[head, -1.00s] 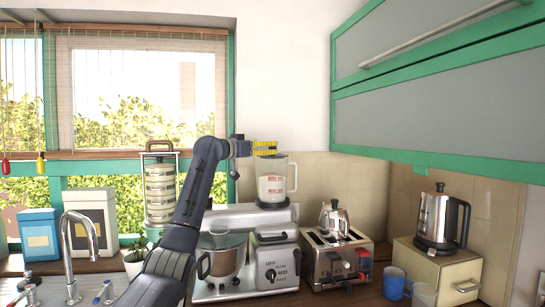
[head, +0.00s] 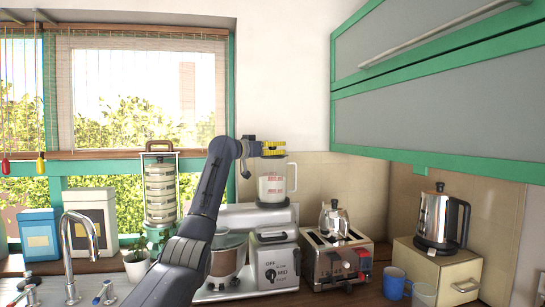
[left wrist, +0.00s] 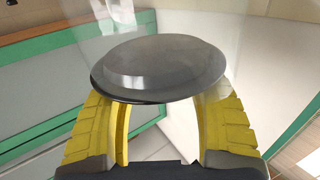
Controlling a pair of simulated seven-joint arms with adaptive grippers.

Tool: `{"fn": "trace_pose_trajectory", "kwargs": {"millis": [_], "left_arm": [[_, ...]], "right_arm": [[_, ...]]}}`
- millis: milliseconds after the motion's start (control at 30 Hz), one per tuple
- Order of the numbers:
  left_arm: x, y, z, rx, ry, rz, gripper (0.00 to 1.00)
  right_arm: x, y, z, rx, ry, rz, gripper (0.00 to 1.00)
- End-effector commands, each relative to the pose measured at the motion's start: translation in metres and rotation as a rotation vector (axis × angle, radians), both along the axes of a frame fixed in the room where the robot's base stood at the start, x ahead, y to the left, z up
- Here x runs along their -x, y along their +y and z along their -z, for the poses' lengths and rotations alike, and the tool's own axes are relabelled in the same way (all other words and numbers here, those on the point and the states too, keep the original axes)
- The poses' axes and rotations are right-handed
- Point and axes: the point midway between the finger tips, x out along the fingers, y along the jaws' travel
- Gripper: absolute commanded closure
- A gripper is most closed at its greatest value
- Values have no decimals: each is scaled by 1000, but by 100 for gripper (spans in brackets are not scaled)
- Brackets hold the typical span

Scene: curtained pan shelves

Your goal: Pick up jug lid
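The jug lid (left wrist: 158,68) is a dark grey round disc. In the left wrist view it lies across the tip end of my left gripper and hides the fingertips. The two yellow fingers stand well apart below it in the picture. In the head view my left gripper (head: 274,148) points right, just above the top of the clear jug (head: 272,187), its two yellow fingers apart. Only a thin dark edge of the lid shows under the fingers there. I cannot tell whether they touch it. My right gripper is not in view.
The jug stands on a grey mixer (head: 273,265) with a bowl. A toaster (head: 336,258) with a small metal pot (head: 334,219) is to the right. A kettle (head: 438,222) stands on a cream box. Wall cabinets (head: 440,110) hang at the upper right.

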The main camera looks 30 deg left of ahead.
Motion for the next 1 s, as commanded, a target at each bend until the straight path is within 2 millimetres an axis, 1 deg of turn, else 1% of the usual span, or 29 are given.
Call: {"fn": "trace_pose_trajectory", "kwargs": {"millis": [33,67,500,867,1000], "left_arm": [[0,0,0,0,0,0,46],[0,0,0,0,0,0,49],[0,0,1,0,2,0,100],[0,0,1,-1,3,0,100],[0,2,-2,-1,3,-2,100]], "right_arm": [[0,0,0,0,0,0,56],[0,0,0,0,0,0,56],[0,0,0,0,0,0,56],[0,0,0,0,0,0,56],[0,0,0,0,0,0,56]]}}
